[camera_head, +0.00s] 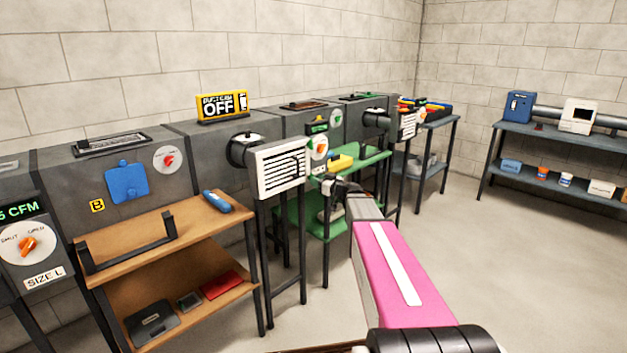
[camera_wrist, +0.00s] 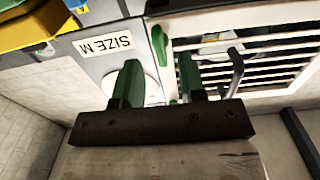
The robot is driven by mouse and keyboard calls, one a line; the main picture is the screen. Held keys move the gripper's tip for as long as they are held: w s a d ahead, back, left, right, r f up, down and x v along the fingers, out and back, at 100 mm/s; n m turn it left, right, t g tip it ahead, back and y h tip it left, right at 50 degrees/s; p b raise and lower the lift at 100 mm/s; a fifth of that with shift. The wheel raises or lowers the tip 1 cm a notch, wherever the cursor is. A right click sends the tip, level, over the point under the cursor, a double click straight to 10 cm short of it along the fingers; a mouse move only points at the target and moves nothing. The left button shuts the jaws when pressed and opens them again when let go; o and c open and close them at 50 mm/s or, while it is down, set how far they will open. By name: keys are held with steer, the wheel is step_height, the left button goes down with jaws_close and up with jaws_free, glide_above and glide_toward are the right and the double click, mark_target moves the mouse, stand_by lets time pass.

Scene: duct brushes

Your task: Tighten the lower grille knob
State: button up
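In the wrist view, a white slatted grille (camera_wrist: 262,66) fills the upper right. A slim green piece (camera_wrist: 159,45) stands at its left edge, and I cannot tell for sure that it is the lower grille knob. My gripper (camera_wrist: 158,62) has two green fingers apart, with no object visibly clamped between them. The green piece shows beyond the gap between the fingertips; contact cannot be told. In the head view my gripper (camera_head: 337,186) is to the right of a white louvred grille (camera_head: 281,168), near the green bench.
A "SIZE M" label (camera_wrist: 104,42) appears upside down in the wrist view, with a yellow bin (camera_wrist: 30,25) at upper left. In the head view, a wooden shelf (camera_head: 190,219) stands left, the green bench (camera_head: 365,160) is close by my arm, and open floor (camera_head: 510,260) lies right.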

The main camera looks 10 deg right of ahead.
steer(key=shift+x, duration=1.65)
jaws_close()
